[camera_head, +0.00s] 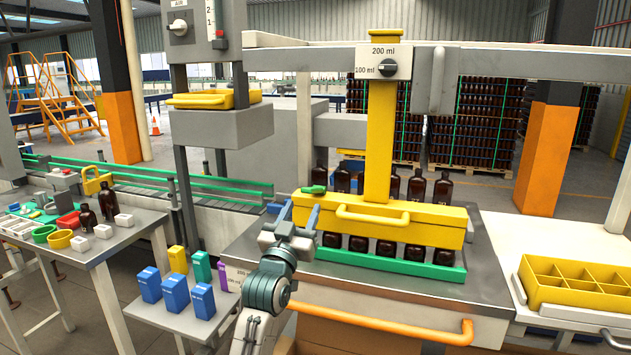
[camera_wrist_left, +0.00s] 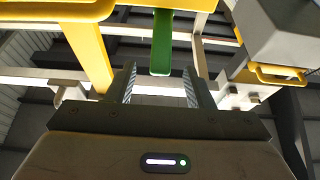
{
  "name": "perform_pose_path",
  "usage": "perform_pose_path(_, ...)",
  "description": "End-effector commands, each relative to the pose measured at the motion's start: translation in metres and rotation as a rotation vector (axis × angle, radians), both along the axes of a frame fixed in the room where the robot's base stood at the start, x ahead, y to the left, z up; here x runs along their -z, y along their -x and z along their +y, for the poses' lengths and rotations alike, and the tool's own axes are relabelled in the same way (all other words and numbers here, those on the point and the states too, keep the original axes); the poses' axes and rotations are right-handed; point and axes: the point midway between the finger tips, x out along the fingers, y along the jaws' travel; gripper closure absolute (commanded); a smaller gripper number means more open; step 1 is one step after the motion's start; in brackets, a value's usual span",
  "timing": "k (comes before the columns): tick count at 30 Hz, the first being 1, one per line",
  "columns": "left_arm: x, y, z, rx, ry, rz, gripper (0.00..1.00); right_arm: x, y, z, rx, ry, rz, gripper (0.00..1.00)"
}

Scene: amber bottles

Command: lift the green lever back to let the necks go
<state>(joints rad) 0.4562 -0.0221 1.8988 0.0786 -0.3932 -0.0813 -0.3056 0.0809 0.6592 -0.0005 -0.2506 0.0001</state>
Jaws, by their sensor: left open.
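The green lever (camera_head: 314,189) sits at the left end of the yellow clamp bar (camera_head: 420,229), lying flat with its handle toward the left. The bar rests across the brown bottles (camera_head: 415,254), whose necks it largely hides. My left gripper (camera_head: 297,216) is open and empty, just in front of the bar's left end and below the lever. In the left wrist view the lever (camera_wrist_left: 161,45) appears ahead of and between the open fingers (camera_wrist_left: 159,85), apart from them. My right gripper is out of view.
A green tray (camera_head: 370,262) holds the bottles' bases. An orange handle (camera_head: 400,325) runs along the front of the bench. A yellow divided crate (camera_head: 575,288) stands at right. Blue boxes (camera_head: 175,292) stand on a low shelf at left, and a side table (camera_head: 60,252) holds small parts.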

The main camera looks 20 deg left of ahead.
Motion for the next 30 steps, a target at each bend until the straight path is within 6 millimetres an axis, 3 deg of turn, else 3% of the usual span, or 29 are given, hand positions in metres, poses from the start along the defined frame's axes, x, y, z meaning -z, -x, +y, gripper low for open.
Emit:
perform_pose_path(6,-0.021,-0.041,-0.001,0.000,0.000,0.001,0.53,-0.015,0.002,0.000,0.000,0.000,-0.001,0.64)
perform_pose_path(12,-0.030,-0.068,-0.002,0.000,-0.001,0.001,0.53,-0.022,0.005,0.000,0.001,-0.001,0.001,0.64)
perform_pose_path(25,-0.033,-0.078,-0.003,0.000,0.000,0.000,0.53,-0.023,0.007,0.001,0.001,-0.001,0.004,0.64)
perform_pose_path(26,-0.033,-0.078,-0.003,0.000,0.000,0.000,0.55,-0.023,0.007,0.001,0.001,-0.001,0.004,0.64)
perform_pose_path(30,-0.033,-0.078,-0.003,0.000,0.000,0.000,0.82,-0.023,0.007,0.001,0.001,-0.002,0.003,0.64)
